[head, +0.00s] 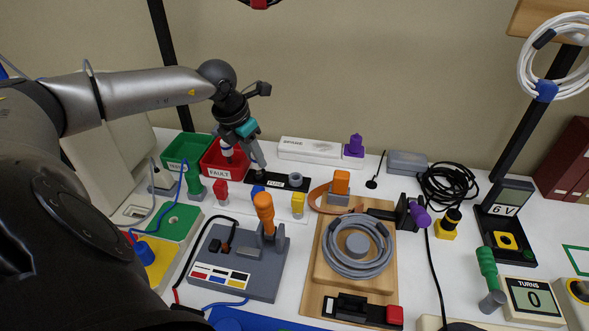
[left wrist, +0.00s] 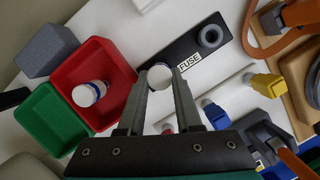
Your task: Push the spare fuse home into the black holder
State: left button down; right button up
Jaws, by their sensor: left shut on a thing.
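The black holder (head: 270,183) with its FUSE label lies at the back of the table; it also shows in the left wrist view (left wrist: 222,52). A grey ring socket (left wrist: 210,37) stands at its right end. My left gripper (head: 258,162) points down over the holder's left end. In the left wrist view its fingers are shut on a round white fuse (left wrist: 160,75), seen end-on, left of the label and apart from the ring. I cannot tell whether this fuse touches the holder. Another white fuse with a blue band (left wrist: 88,93) is in the red FAULT tray (left wrist: 112,55).
The green tray (head: 187,148) stands left of the red tray. Red, blue and yellow plugs (head: 298,203) stand just in front of the holder. A white box (head: 310,150) and a purple piece (head: 354,146) stand behind it. An orange strap (head: 318,198) is at the right.

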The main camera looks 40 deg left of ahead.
pick_arm(q)
jog(key=shift+f, duration=0.3)
jog(key=c, duration=0.5)
grip_release()
jog(key=shift+r, duration=0.1)
jog(key=shift+c, duration=1.4)
jog(key=shift+r, duration=0.15)
jog(key=shift+r+p, duration=2.5)
jog(key=shift+r, duration=0.9)
jog(key=shift+f, duration=0.1)
